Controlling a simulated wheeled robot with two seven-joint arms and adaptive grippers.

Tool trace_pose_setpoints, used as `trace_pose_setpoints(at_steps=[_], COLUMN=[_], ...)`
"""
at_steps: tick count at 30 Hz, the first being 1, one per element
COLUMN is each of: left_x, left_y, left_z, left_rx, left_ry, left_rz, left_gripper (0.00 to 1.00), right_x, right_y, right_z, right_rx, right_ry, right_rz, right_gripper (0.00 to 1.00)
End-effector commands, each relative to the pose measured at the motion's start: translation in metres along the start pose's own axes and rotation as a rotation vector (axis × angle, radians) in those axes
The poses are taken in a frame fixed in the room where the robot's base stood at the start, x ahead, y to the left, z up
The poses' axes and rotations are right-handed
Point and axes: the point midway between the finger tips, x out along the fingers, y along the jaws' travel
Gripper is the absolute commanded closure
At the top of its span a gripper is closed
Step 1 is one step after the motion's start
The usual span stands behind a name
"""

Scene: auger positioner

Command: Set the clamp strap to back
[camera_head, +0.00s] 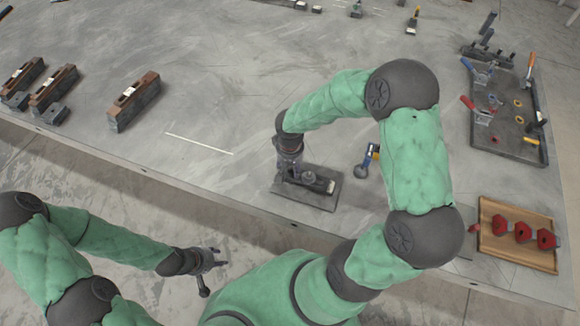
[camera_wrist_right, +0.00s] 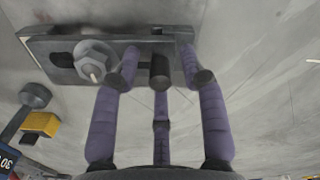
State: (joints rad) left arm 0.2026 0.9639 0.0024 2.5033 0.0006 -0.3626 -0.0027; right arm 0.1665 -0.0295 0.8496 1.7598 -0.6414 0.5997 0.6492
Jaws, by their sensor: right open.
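The clamp strap (camera_wrist_right: 140,50) is a dark bar on a dark grey base plate (camera_head: 318,203) near the table's front edge. In the right wrist view a large hex nut with a pale stud (camera_wrist_right: 93,62) stands on the strap's left part. A dark cylindrical piece (camera_wrist_right: 159,70) shows between my right fingers. My right gripper (camera_head: 290,163) is open, over the plate's left part, its fingers on both sides of the strap's right part; I cannot tell whether they touch. My left gripper (camera_head: 215,268) is open and empty, low in front of the table.
A blue and yellow tool (camera_head: 367,160) lies right of the plate. A dark tray of clamps and tools (camera_head: 505,150) and a wooden tray (camera_head: 500,255) with red knobs are farther right. Brown blocks (camera_head: 133,102) stand at left. The table between is clear.

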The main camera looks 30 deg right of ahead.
Motion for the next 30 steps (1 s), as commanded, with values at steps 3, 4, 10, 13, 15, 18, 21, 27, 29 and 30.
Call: trace_pose_setpoints(at_steps=[3, 4, 10, 13, 15, 18, 21, 27, 29, 30], left_x=[0.000, 0.000, 0.000, 0.000, 0.001, 0.004, 0.008, 0.008, 0.008, 0.008], left_y=[0.000, 0.000, 0.000, 0.000, 0.000, -0.002, -0.003, -0.003, -0.003, -0.003], left_z=[0.000, 0.000, 0.000, 0.000, 0.000, 0.000, 0.000, 0.000, 0.000, 0.000], left_rx=[0.000, 0.000, 0.000, 0.000, 0.000, 0.000, 0.000, 0.000, 0.000, 0.000], left_ry=[0.000, 0.000, 0.000, 0.000, 0.000, 0.000, 0.000, 0.000, 0.000, 0.000], left_rz=[0.000, 0.000, 0.000, 0.000, 0.000, 0.000, 0.000, 0.000, 0.000, 0.000], left_gripper=[0.60, 0.60, 0.60, 0.60, 0.60, 0.60, 0.60, 0.60, 0.60, 0.60], right_x=[0.000, 0.000, 0.000, 0.000, 0.000, 0.001, 0.001, 0.000, -0.001, -0.001], right_y=[0.000, 0.000, 0.000, 0.000, -0.002, -0.012, -0.024, -0.030, -0.030, -0.030], right_z=[0.000, 0.000, 0.000, 0.000, -0.002, -0.008, -0.016, -0.020, -0.020, -0.020], right_rx=[0.000, 0.000, 0.000, 0.000, -0.001, -0.003, -0.003, 0.000, 0.000, 0.000], right_ry=[0.000, 0.000, 0.000, 0.000, 0.000, 0.002, 0.002, 0.003, 0.004, 0.004], right_rz=[0.000, 0.000, 0.000, 0.000, 0.000, 0.000, 0.000, -0.003, -0.003, -0.003], right_gripper=[0.60, 0.69, 1.00, 1.00, 1.00, 1.00, 1.00, 1.00, 1.00, 1.00])
